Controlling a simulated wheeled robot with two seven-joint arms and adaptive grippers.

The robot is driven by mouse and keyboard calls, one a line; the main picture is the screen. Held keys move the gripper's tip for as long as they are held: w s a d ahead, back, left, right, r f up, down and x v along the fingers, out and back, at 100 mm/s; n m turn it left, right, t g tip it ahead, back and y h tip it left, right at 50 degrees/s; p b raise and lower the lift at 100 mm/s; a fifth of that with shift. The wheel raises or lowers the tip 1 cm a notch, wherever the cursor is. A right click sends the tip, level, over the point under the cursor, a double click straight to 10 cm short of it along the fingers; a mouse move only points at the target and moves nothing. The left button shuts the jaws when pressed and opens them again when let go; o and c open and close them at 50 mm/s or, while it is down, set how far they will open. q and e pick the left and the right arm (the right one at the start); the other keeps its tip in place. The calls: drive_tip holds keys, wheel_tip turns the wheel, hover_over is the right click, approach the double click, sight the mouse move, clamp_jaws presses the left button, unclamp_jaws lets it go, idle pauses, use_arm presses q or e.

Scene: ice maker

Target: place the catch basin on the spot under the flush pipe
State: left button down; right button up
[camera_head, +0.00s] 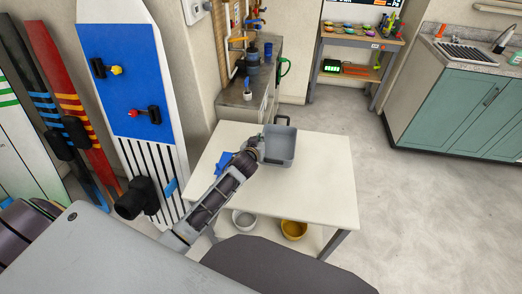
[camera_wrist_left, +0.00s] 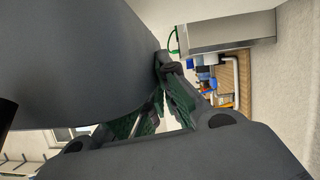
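The catch basin (camera_head: 279,147) is a grey, open-topped box with a dark handle on its far side. It is at the back part of the white table (camera_head: 318,185); I cannot tell whether it rests on it. My left gripper (camera_head: 257,147) is at the basin's left side. In the left wrist view my left gripper (camera_wrist_left: 160,100) shows green-padded fingers beside a large dark grey surface that hides part of them. Whether they are clamped on the basin is unclear. The pipework with blue parts (camera_head: 236,62) stands behind the table. My right gripper is out of view.
A grey counter (camera_head: 240,107) with bottles stands behind the table. A blue item (camera_head: 223,160) lies on the table, left of the basin. A white bowl (camera_head: 243,219) and a yellow bowl (camera_head: 294,229) are below. The table's right part and the floor beyond are clear.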

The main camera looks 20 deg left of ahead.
use_arm(q)
drive_tip(key=shift+f, duration=0.5)
drive_tip(key=shift+f+b, duration=0.3)
drive_tip(key=shift+f, duration=1.6)
drive_tip(key=shift+f, duration=0.15)
drive_tip(key=c, duration=1.6)
unclamp_jaws()
drive_tip(key=shift+c, duration=0.2)
drive_tip(key=shift+s+r, duration=0.1)
drive_tip(key=shift+r, duration=0.1)
drive_tip(key=v, duration=1.1)
drive_tip(key=shift+s+r+p, duration=0.15)
drive_tip(key=shift+s+p, duration=0.15)
drive_tip(key=shift+s, duration=0.05)
drive_tip(key=shift+o, duration=0.5)
